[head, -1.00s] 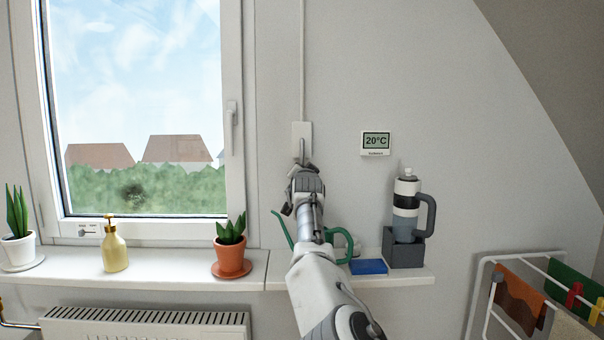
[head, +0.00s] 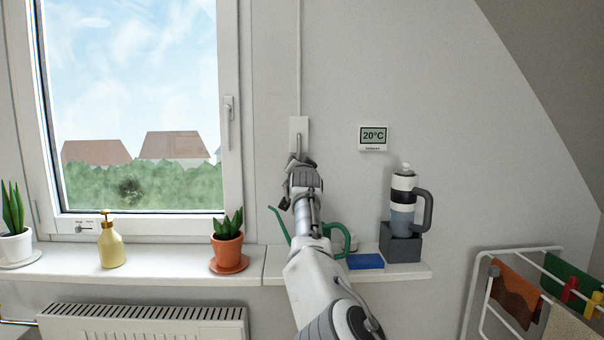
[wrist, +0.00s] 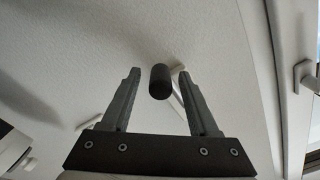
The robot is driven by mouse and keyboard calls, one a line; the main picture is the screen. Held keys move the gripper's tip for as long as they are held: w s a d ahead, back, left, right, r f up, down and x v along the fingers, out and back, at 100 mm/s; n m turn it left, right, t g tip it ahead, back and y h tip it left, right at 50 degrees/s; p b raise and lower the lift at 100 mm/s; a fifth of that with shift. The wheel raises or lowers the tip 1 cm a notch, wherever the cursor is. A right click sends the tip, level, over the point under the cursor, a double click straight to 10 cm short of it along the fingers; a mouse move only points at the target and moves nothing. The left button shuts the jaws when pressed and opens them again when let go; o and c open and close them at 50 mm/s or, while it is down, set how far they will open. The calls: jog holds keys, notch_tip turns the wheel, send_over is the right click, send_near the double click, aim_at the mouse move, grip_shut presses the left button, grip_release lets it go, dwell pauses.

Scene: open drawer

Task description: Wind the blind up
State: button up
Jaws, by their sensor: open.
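The white winder box (head: 299,128) is on the wall right of the window, with a pale rail (head: 299,60) running up from it. My gripper (head: 302,168) is just below and in front of this box in the head view and hides part of the crank. In the wrist view my gripper (wrist: 160,76) is open. The crank's dark round knob (wrist: 159,88) is between the two fingers, with a gap showing on each side. A pale crank arm (wrist: 179,93) shows behind the knob. No blind shows across the visible window (head: 135,85).
The sill (head: 150,265) below holds a soap dispenser (head: 110,246), potted plants, a green watering can (head: 338,228), a blue block (head: 365,261) and a bottle (head: 403,205) in a grey holder. A thermostat (head: 373,138) is right of the box. The wall between them is bare.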

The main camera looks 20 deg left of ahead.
jog(key=b+v, duration=1)
jog(key=v, duration=0.7)
jog(key=shift+b, duration=0.35)
jog(key=shift+s+d, duration=0.1)
